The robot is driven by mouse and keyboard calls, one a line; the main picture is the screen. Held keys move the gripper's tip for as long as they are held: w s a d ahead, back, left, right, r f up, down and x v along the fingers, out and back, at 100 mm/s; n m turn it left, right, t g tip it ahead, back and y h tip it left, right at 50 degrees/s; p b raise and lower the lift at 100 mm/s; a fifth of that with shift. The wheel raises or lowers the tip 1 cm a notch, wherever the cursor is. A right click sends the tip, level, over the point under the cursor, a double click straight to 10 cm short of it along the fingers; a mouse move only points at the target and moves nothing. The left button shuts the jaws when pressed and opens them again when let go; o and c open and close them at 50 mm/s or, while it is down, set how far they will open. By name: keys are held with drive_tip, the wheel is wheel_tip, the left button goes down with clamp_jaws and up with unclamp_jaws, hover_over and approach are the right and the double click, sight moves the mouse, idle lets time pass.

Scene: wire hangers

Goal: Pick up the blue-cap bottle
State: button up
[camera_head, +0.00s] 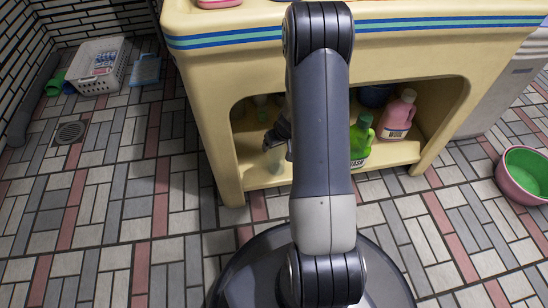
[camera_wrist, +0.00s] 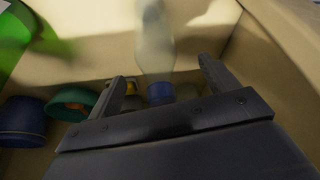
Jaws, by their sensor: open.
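The blue-cap bottle is in the wrist view, with a pale, translucent, blurred body (camera_wrist: 155,45) at top centre and a blue cap (camera_wrist: 160,92) below it. This view looks upside down. My gripper (camera_wrist: 163,72) is open, with one finger on each side of the bottle in the picture; I cannot tell whether either touches it. In the head view my gripper (camera_head: 278,134) is inside the yellow cabinet's lower opening, partly hidden by my arm. A pale bottle (camera_head: 274,160) shows faintly just below it on the shelf; its cap is hidden there.
The yellow cabinet (camera_head: 215,75) surrounds the shelf. A green bottle (camera_head: 361,142) and a pink bottle (camera_head: 397,116) stand to the right. The wrist view shows a dark blue container (camera_wrist: 22,122) and a teal round item (camera_wrist: 70,104). A green-pink basin (camera_head: 525,172) is on the floor at right.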

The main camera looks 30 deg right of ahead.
sight(277, 154)
drive_tip(key=x, duration=0.1)
drive_tip(key=b+x, duration=0.1)
drive_tip(key=x, duration=0.1)
drive_tip(key=b+x, duration=0.1)
drive_tip(key=x, duration=0.1)
drive_tip(key=shift+s+d+f, duration=0.1)
drive_tip(key=shift+s+d, duration=0.05)
drive_tip(key=shift+d, duration=0.15)
drive_tip(key=shift+c, duration=0.2)
drive_tip(key=c, duration=1.3)
